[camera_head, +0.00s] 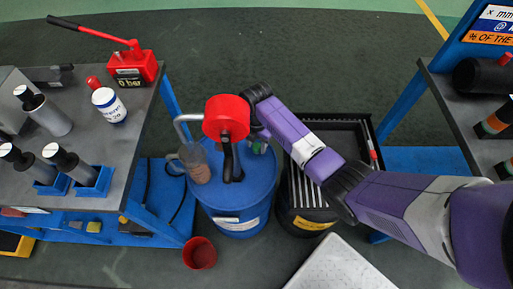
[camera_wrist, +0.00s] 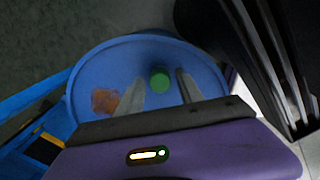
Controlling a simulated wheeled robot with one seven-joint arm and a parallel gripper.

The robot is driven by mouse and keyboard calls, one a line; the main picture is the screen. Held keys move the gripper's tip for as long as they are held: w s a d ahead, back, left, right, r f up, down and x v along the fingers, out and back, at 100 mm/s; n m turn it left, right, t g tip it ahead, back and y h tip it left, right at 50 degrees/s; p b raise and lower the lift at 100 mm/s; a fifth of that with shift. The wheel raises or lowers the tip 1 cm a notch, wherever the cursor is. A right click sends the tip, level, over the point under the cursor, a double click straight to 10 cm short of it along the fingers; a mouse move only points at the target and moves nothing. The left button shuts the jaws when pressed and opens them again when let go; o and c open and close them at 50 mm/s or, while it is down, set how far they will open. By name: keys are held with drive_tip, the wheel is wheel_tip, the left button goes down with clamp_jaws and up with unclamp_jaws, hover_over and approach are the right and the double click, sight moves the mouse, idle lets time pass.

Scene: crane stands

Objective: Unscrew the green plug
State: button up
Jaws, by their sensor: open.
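The green plug (camera_wrist: 160,79) is a small round cap on top of the blue drum (camera_wrist: 88,72). It also shows in the head view (camera_head: 258,146), partly hidden beside my arm. In the wrist view my gripper (camera_wrist: 160,75) is open, with one grey finger on each side of the plug. The plug appears between the fingertips, with bare blue lid visible on both sides. I cannot tell how high the fingertips are above the lid. In the head view the fingers are hard to make out. The drum (camera_head: 237,225) stands upright on the floor.
A red round pump-like part (camera_head: 226,117) with a black handle and a clear vessel (camera_head: 200,168) stand close left of the plug. A black ribbed container (camera_head: 307,217) borders the drum on the right. A red cup (camera_head: 199,253) is on the floor. Workbenches flank both sides.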

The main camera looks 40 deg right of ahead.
clamp_jaws()
drive_tip(key=shift+r, duration=0.1)
idle(0.5)
drive_tip(key=n+p, duration=0.1)
drive_tip(key=n, duration=0.2)
drive_tip(key=shift+r+p, duration=0.15)
drive_tip(key=shift+p, duration=0.2)
drive_tip(key=shift+n, duration=1.1)
drive_tip(key=shift+p, duration=0.3)
